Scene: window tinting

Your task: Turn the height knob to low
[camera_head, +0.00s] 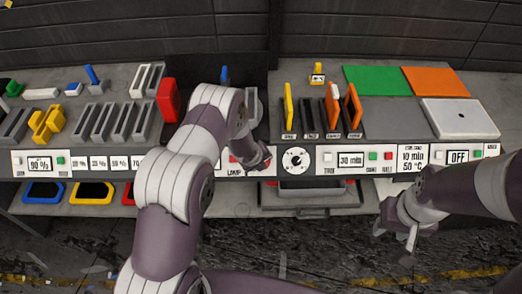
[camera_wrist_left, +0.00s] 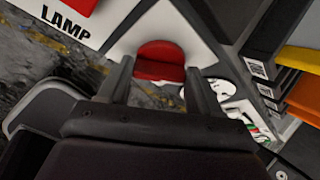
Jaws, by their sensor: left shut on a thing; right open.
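A red rounded knob (camera_wrist_left: 160,62) shows between the fingers of my left gripper (camera_wrist_left: 161,82) in the left wrist view, on the white panel near the word LAMP. The gripper is shut on it. No label on this knob is readable, so I cannot tell its setting. In the head view my left gripper (camera_head: 257,161) is at the front panel, just left of the round black-and-white dial (camera_head: 296,159), and its hand hides most of the knob. The dial's edge also shows in the left wrist view (camera_wrist_left: 222,88). My right gripper (camera_head: 411,238) is open and empty, below the panel's right part.
Yellow and orange upright pieces (camera_head: 353,108) stand in slots behind the dial. Green (camera_head: 377,80) and orange (camera_head: 435,81) sheets and a pale plate (camera_head: 460,118) lie at right. Grey slotted racks stand at left. A grey drawer (camera_head: 310,199) is below the panel.

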